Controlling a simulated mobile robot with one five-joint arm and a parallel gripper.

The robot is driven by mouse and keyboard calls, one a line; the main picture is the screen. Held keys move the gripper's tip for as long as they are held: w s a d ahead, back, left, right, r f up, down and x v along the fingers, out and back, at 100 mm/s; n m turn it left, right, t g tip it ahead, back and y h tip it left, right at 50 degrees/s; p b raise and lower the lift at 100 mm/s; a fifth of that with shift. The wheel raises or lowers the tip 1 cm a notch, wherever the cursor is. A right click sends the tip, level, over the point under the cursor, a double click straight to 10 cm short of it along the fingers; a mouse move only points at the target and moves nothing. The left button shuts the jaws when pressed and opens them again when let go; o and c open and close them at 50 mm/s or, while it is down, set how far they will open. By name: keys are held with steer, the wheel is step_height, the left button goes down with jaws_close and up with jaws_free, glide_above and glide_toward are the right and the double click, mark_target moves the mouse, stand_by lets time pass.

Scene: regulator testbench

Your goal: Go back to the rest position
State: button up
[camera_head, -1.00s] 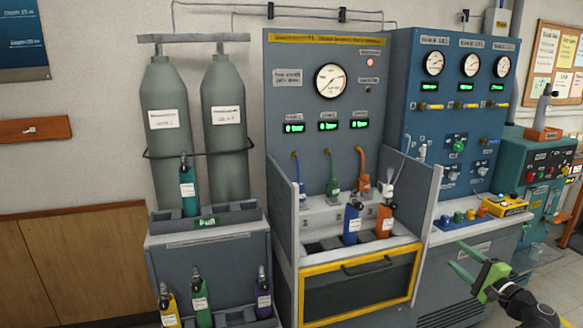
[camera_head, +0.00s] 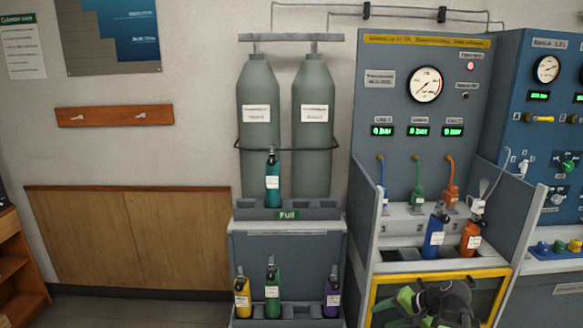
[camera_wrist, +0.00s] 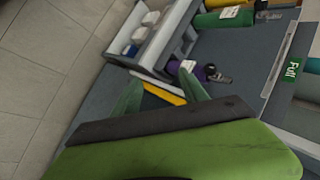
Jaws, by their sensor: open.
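My gripper (camera_head: 412,300) is green and dark and shows at the bottom right of the head view, in front of the yellow-framed door of the test bench (camera_head: 436,250). In the wrist view my gripper (camera_wrist: 163,92) has its two green fingers spread apart with nothing between them. Past the fingers in the wrist view are a purple bottle (camera_wrist: 184,70) and a green bottle (camera_wrist: 222,18) lying sideways in the picture. No object is held.
The bottle rack (camera_head: 288,240) stands left of the bench, with a teal bottle (camera_head: 272,180) on its upper shelf. Yellow (camera_head: 242,296), green (camera_head: 272,288) and purple (camera_head: 333,296) bottles stand below. Blue (camera_head: 434,232) and orange (camera_head: 470,238) bottles stand in the bench. Floor at left looks clear.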

steer(key=s+a+f+n+g+h, duration=0.3)
steer(key=a+n, duration=0.1)
steer(key=a, duration=0.5)
steer(key=s+a+f+n+g+h, duration=0.2)
steer(key=a+f+n+g+h, duration=0.15)
steer(key=a, duration=0.55)
step_height(320, 180, up, 17)
steer(key=d+p, duration=0.1)
steer(key=p, duration=1.4)
steer(key=shift+f+y+p, duration=0.2)
steer(key=shift+y+p, duration=0.2)
steer(key=shift+y, duration=0.05)
steer(key=shift+f+n+t, duration=0.15)
steer(key=shift+n+t, duration=0.1)
